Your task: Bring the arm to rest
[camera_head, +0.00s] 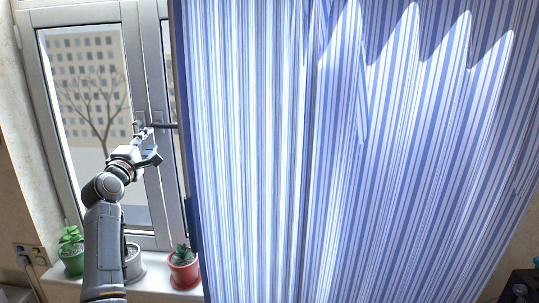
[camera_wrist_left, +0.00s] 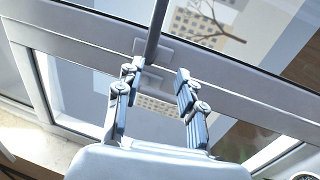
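My left gripper (camera_head: 150,146) is in front of the window frame in the head view, just below the dark window handle (camera_head: 166,126). In the left wrist view, my left gripper (camera_wrist_left: 160,88) has its two fingers well apart with nothing between them. The handle (camera_wrist_left: 156,30) lies beyond the fingertips, nearer the left finger; I cannot tell whether a finger touches it. The handle points sideways to the right in the head view. The window (camera_head: 95,90) looks shut or nearly so. My right gripper is not in view.
A blue-and-white striped curtain (camera_head: 260,150) hangs right of the handle and fills most of the head view. Potted plants stand on the sill, including a red pot (camera_head: 184,272), a green pot (camera_head: 72,262) and a grey pot (camera_head: 133,265). A wall socket (camera_head: 30,252) is at the left.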

